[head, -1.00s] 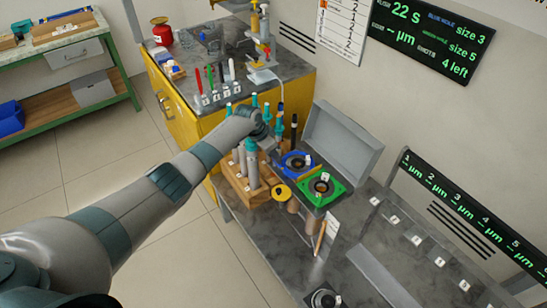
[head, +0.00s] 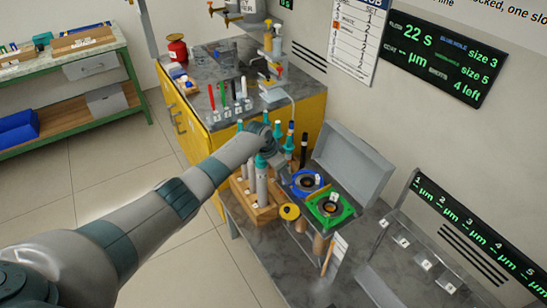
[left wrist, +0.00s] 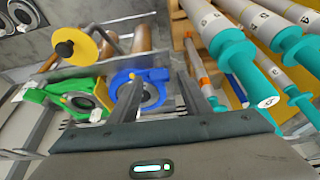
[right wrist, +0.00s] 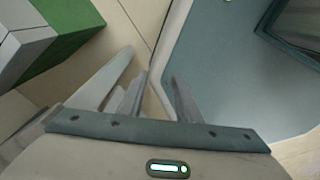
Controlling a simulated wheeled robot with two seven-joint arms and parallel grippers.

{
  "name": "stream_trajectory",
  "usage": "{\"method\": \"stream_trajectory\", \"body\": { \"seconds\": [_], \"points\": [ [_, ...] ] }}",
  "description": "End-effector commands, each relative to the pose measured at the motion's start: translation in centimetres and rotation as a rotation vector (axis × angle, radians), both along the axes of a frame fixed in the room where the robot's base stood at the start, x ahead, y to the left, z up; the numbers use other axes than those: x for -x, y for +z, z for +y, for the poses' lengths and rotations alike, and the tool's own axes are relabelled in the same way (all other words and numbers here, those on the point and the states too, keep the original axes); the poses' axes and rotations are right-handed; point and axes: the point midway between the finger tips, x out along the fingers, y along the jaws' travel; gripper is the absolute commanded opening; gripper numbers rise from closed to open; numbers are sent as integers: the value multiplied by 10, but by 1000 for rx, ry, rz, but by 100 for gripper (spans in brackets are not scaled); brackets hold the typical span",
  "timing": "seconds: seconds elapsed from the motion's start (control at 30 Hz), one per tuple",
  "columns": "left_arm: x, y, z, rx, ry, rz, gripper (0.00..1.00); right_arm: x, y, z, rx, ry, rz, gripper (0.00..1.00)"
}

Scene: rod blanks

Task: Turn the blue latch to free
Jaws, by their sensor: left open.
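My left gripper (left wrist: 161,75) is open and empty. Its fingers point toward the blue fixture, and one finger partly covers it; contact cannot be told. In the head view the left hand (head: 272,150) is just left of the blue fixture. My right gripper (right wrist: 160,80) is open and empty, away from the fixtures.
A wooden rack (head: 264,213) of grey rods with teal ends stands close beside the left hand; teal ends (left wrist: 232,52) crowd the wrist view's right side. A yellow disc (head: 289,211) is near the green fixture. A grey open lid (head: 350,160) stands behind.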

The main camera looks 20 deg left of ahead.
Motion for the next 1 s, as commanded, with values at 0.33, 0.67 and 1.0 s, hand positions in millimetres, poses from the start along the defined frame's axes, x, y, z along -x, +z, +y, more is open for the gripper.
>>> {"method": "stream_trajectory", "body": {
  "seconds": [0.33, 0.67, 1.0],
  "points": [
    [9, 31, 9, -2, -1, -4, 44, 0, -2, 0, 0, 0, 0, 31],
    [27, 83, 23, -1, -2, -5, 44, 0, -12, 0, 0, 0, 0, 31],
    [45, 140, 37, 0, 0, -3, 44, 0, -23, 0, 0, 0, 0, 31]
  ]
}}
